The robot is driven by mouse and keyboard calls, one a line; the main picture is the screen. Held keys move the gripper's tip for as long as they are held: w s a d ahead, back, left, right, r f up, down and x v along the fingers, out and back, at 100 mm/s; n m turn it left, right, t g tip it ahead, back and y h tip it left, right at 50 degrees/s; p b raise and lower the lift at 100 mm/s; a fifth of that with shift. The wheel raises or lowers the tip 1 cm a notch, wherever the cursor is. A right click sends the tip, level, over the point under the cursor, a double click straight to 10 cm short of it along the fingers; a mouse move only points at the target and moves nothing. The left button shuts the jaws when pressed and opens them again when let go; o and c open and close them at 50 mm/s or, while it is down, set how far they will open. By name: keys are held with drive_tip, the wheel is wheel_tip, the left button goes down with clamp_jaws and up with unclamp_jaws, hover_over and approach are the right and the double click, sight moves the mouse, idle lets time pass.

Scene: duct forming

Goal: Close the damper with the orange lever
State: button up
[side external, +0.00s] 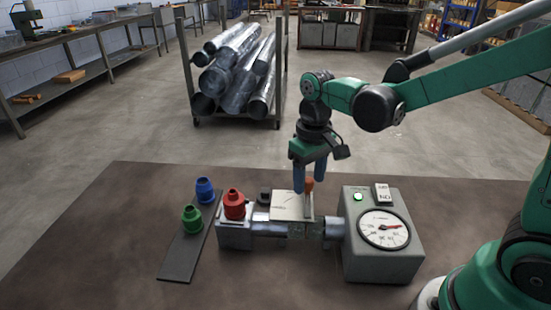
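The orange lever (309,186) stands up at the damper, beside a pale plate (287,206) with markings on it. The damper sits in a short metal duct (334,228) between a grey block on the left and a gauge box on the right. My gripper (309,184) points down over the lever, its two blue-grey fingers apart with the lever's orange top showing between them. Whether the fingers touch the lever is not clear. The lower part of the lever is hard to see.
The gauge box (383,262) has a dial, a lit green lamp and a switch. A red fitting (234,204) sits on the grey block (233,238). Green (192,219) and blue (205,189) fittings stand on a dark strip (181,262). The table's front left is clear.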

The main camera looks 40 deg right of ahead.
sight(310, 180)
drive_tip(key=shift+r, duration=0.1)
drive_tip(key=shift+r, duration=2.75)
drive_tip(key=shift+s, duration=0.1)
drive_tip(key=shift+s+d+f+t, duration=0.1)
drive_tip(key=shift+s+t, duration=0.7)
drive_tip(key=shift+t, duration=0.4)
drive_tip(key=shift+s+f+t, duration=0.1)
drive_tip(key=shift+s+t, duration=0.65)
drive_tip(key=shift+t, duration=0.45)
drive_tip(key=shift+s+d+f+t, duration=0.1)
drive_tip(key=shift+s+t, duration=0.7)
drive_tip(key=shift+t, duration=0.4)
